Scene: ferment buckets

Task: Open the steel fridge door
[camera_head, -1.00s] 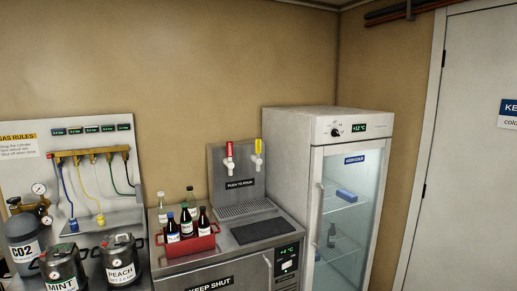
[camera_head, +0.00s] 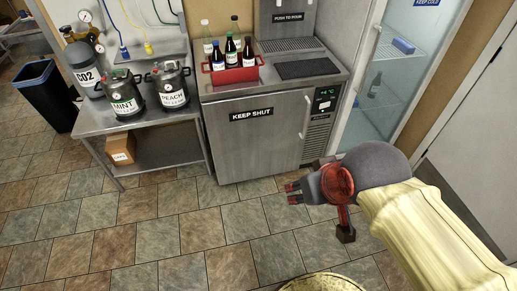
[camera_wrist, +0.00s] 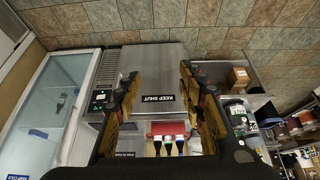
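The steel fridge is the low under-counter unit with a brushed steel door (camera_head: 255,148) labelled KEEP SHUT. The door looks shut. Its slim vertical handle (camera_head: 308,116) is at the door's right edge, beside the control panel (camera_head: 326,98). My gripper (camera_head: 326,190) is in front of the fridge, low and to the right of the door, apart from it. In the wrist view my gripper (camera_wrist: 158,80) has its two fingers wide apart with nothing between them. The door (camera_wrist: 152,66) shows upside down between them; the handle is not clear there.
A red crate of bottles (camera_head: 232,73) stands on the counter. A steel table (camera_head: 150,118) with MINT and PEACH kegs is left of the fridge. A tall glass-door fridge (camera_head: 392,75) stands right. The tiled floor before the steel door is clear.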

